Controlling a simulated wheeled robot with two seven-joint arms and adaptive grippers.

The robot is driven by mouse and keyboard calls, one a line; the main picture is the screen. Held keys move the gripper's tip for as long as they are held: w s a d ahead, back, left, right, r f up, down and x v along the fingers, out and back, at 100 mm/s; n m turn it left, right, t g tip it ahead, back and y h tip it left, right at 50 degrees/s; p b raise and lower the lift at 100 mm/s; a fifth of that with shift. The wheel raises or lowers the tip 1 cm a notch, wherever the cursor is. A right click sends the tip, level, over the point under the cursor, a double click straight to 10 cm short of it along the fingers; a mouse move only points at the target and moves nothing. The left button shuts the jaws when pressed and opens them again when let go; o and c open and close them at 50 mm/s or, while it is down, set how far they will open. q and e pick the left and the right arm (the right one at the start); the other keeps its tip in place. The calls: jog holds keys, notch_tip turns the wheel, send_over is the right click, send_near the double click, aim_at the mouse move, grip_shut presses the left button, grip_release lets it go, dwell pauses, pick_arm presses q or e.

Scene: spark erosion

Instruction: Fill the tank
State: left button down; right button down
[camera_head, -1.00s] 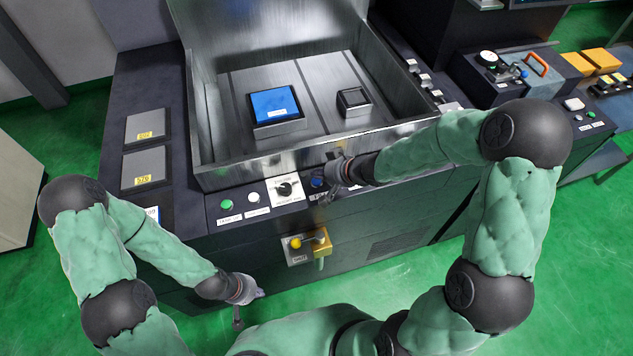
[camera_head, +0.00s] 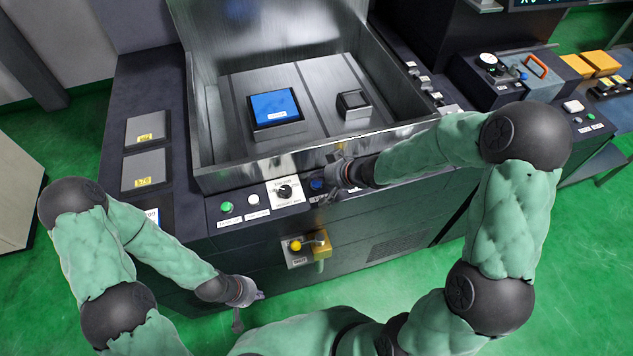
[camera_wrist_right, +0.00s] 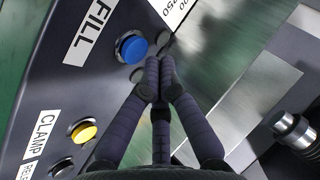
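The open metal tank (camera_head: 210,110) holds a block with a blue top (camera_head: 274,106) and a smaller dark block (camera_head: 353,104); I see no liquid surface in it. The blue button (camera_head: 318,184) is on the front panel below the tank; in the right wrist view it is the blue button (camera_wrist_right: 131,46) beside the FILL label (camera_wrist_right: 90,33). My right gripper (camera_head: 334,178) is at the panel just right of this button. In the right wrist view its fingers (camera_wrist_right: 157,72) are together and empty, close beside the button; contact is not clear. My left gripper (camera_head: 250,308) hangs low, away from the panel; its finger opening is unclear.
A green button (camera_head: 227,207), a white button (camera_head: 253,199) and a black knob (camera_head: 285,191) sit left of the blue button. A yellow CLAMP button (camera_wrist_right: 84,132) is near it. A yellow-handled valve (camera_head: 319,243) sticks out below. The tank's front wall rises behind the panel.

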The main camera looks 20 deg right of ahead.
aim_at(319, 184)
dwell(0.3)
jog(key=shift+f, duration=0.4)
jog(key=shift+f, duration=0.45)
dwell(0.7)
dwell(0.3)
jog(key=shift+r+p, duration=0.9)
jog(key=shift+r, duration=0.1)
notch_tip(319, 184, up, 5)
jog(key=p, duration=0.6)
